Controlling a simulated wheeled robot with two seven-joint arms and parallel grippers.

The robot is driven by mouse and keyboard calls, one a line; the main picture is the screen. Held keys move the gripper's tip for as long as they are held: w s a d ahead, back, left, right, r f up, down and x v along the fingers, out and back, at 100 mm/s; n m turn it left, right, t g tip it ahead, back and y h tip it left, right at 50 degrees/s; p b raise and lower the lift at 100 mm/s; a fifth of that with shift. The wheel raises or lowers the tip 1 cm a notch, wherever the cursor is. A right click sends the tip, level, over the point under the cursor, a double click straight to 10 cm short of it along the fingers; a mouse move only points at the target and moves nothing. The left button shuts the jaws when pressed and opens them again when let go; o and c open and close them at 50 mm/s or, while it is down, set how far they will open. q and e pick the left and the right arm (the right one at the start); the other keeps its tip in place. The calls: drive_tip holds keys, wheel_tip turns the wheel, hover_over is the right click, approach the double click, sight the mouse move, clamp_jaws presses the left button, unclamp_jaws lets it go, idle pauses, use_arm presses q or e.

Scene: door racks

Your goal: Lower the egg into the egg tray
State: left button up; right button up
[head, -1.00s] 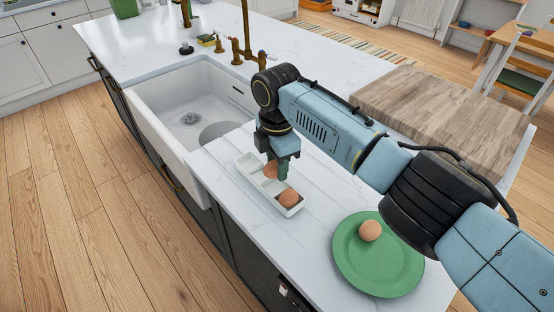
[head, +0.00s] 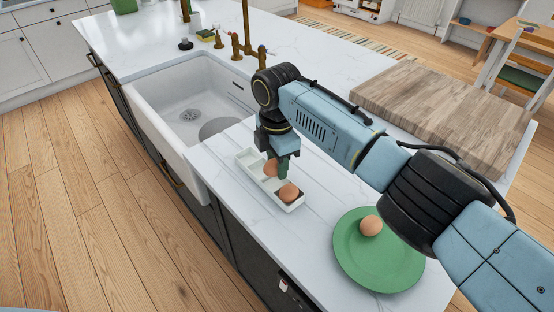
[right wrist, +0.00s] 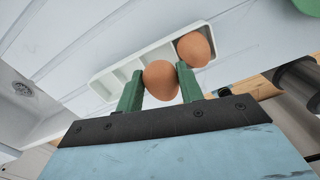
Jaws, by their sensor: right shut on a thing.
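The white egg tray (head: 248,168) lies on the counter beside the sink; its compartments also show in the right wrist view (right wrist: 110,80). My right gripper (head: 279,174) has green fingers, shut on a brown egg (right wrist: 160,82). The held egg also shows in the head view (head: 270,169), partly behind a finger. It is over the tray's middle part; I cannot tell whether it touches the tray. Another brown egg (head: 288,193) sits in the tray's near end compartment, close beside one finger in the right wrist view (right wrist: 194,48). My left gripper is out of view.
A green plate (head: 380,274) with one brown egg (head: 370,225) stands to the right of the tray. A wooden board (head: 440,105) lies behind my right arm. The white sink (head: 165,95) is to the left, with a brass tap (head: 246,35) behind it.

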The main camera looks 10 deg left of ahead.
drive_tip(key=shift+f+b, duration=0.7)
drive_tip(key=shift+f, duration=0.45)
idle(0.4)
drive_tip(key=o, duration=0.7)
drive_tip(key=shift+r, duration=0.1)
